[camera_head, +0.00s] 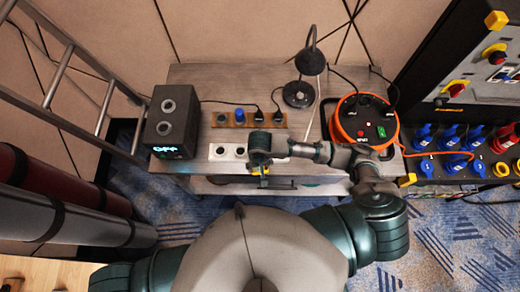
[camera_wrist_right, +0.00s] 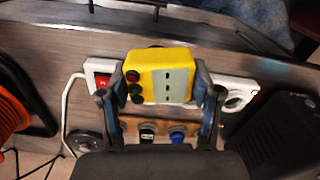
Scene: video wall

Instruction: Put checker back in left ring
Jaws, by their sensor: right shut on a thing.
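The checker is a small yellow box (camera_wrist_right: 162,76) with red and green lights and a grey slotted panel. My right gripper (camera_wrist_right: 160,88) is shut on it, one finger on each side. In the head view this gripper (camera_head: 260,162) is over the front of the table, and only a bit of yellow shows beneath it. The checker is above or against the white power strip (camera_wrist_right: 240,93); contact cannot be told. A dark box (camera_head: 175,125) at the table's left has two round grey rings on it; I cannot tell which ring is the left one. My left gripper is out of view.
Behind the white strip lies a wooden strip (camera_head: 228,119) with a blue knob and black plugs. An orange cable reel (camera_head: 348,128) and a black lamp (camera_head: 298,95) stand to the right. A ladder (camera_head: 60,75) is at the left. The table's back left is bare.

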